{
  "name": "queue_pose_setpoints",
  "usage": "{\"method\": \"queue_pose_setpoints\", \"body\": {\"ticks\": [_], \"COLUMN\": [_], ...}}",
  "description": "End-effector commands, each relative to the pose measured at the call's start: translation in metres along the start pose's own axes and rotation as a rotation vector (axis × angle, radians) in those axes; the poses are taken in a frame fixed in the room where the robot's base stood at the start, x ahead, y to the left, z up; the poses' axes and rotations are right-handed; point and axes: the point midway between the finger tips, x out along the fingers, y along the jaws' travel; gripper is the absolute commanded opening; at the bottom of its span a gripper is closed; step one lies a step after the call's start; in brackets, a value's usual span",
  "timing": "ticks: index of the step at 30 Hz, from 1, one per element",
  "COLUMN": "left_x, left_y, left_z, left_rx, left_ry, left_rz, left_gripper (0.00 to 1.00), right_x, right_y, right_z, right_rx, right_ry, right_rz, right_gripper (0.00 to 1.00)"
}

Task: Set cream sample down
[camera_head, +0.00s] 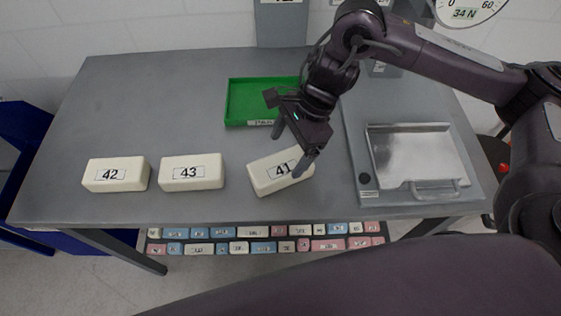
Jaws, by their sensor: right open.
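Three cream samples rest on the grey table. Sample 42 (116,175) is at the left and sample 43 (192,172) is in the middle. Sample 41 (279,172) is at the right, turned at a slant, and partly hidden by my right gripper. My right gripper (291,148) is open, with its fingers pointing down beside sample 41; one finger overlaps the sample's right end in the picture. I cannot tell whether it touches. The sample appears to lie on the table. My left gripper is not in view.
A green tray (240,102) lies behind sample 41. A metal press plate (421,157) with a handle is at the right, with a force dial (467,12) above it. Several labelled blocks (263,247) stand on a lower shelf. The table's left rear (150,95) is clear.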

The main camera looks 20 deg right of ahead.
Motion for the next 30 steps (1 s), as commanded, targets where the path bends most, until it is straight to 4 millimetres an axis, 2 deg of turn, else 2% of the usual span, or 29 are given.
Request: {"method": "queue_pose_setpoints", "body": {"ticks": [3,9,15,30], "left_x": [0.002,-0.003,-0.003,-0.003], "left_y": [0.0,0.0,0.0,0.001], "left_z": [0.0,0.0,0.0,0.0], "left_rx": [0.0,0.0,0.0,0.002], "left_ry": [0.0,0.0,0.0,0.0], "left_rz": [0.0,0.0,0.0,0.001], "left_gripper": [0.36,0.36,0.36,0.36], "right_x": [-0.027,-0.051,-0.057,-0.056], "right_y": [-0.001,-0.001,0.0,0.0], "right_z": [0.0,0.0,0.0,0.0], "right_rx": [-0.001,-0.001,0.0,0.0], "right_ry": [0.001,0.001,-0.001,-0.001], "right_rz": [-0.006,-0.001,0.001,0.001], "right_gripper": [0.84,0.84,0.84,0.84]}}
